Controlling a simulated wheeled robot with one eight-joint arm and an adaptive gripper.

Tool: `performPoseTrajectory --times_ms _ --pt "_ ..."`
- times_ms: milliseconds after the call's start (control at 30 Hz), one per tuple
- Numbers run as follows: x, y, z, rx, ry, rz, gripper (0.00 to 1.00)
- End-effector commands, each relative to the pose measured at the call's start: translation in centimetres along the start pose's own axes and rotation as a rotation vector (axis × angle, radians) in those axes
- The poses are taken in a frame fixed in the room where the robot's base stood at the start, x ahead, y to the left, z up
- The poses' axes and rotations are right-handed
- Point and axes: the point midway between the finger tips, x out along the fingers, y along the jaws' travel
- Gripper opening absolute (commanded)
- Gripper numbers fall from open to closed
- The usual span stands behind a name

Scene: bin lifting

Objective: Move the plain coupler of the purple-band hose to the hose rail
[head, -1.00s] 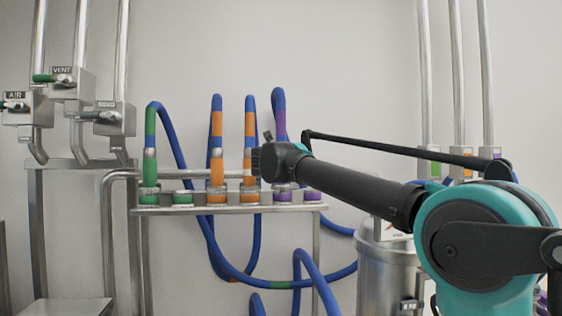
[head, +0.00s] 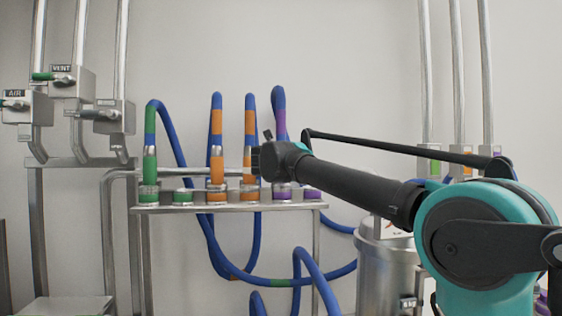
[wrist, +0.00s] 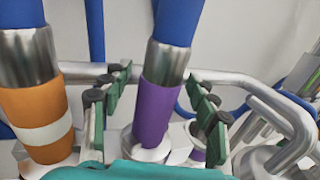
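The purple-band hose (head: 280,117) rises behind my wrist at the right end of the rack in the head view. In the wrist view its plain purple coupler (wrist: 156,112), with a metal collar above, stands upright between my gripper's fingers (wrist: 160,108). My gripper is open, with a green-padded finger on each side and visible gaps to the coupler. In the head view, my gripper (head: 260,160) hides most of that coupler. The coupler's lower end meets a pale round fitting. A metal shelf-like rail (head: 230,208) carries the row of couplers; I cannot tell whether it is the named hose rail.
An orange coupler with a white ring (wrist: 36,118) stands close left of my gripper. A green-banded hose (head: 150,165) is at the rack's left end. A bent metal pipe (wrist: 285,110) lies right. A steel vessel (head: 385,275) stands right of the rack.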

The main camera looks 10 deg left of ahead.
Motion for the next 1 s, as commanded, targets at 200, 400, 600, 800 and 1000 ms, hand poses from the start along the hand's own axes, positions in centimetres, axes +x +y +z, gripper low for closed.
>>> performPoseTrajectory --times_ms 200,400,600,800,1000 --pt "0.0 0.0 0.0 0.001 0.0 0.0 0.6" --pt "-1.3 0.1 0.0 0.0 0.0 0.002 0.6" --pt "-5.2 0.1 0.0 0.0 0.0 0.003 0.6" --pt "-9.1 0.1 0.0 0.0 0.0 0.003 0.6" --pt "-11.4 0.1 0.0 0.0 0.0 0.002 0.6"
